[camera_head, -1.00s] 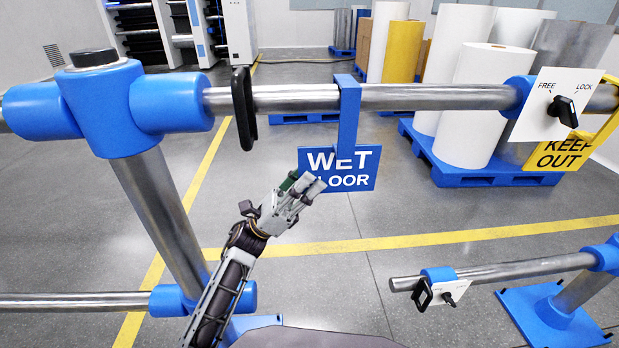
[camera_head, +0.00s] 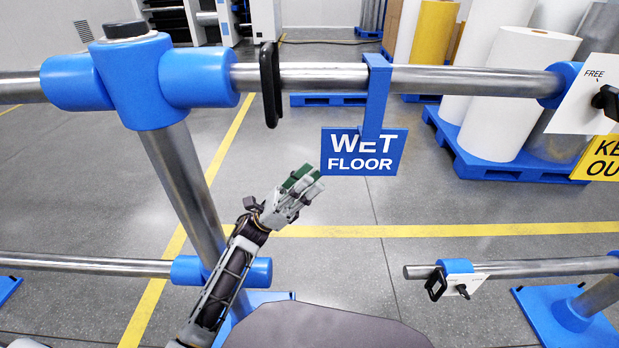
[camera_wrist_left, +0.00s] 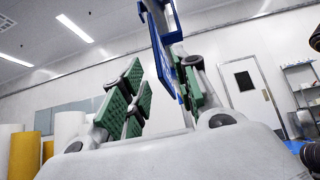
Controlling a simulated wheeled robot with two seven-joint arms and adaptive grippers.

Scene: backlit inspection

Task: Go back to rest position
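My left gripper (camera_head: 312,181) is in the middle of the head view, at the lower left of the blue "WET FLOOR" sign (camera_head: 363,152). Its fingertips show close to the sign's lower left corner; I cannot tell the distance in depth. My right gripper is in neither view.
A steel rail (camera_head: 330,77) with a black handle (camera_head: 271,85) crosses above the gripper. A blue-jointed post (camera_head: 185,180) stands left of my forearm. A lower rail (camera_head: 540,268) is at the right. White rolls (camera_head: 515,95) stand on a blue pallet (camera_head: 470,165) behind.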

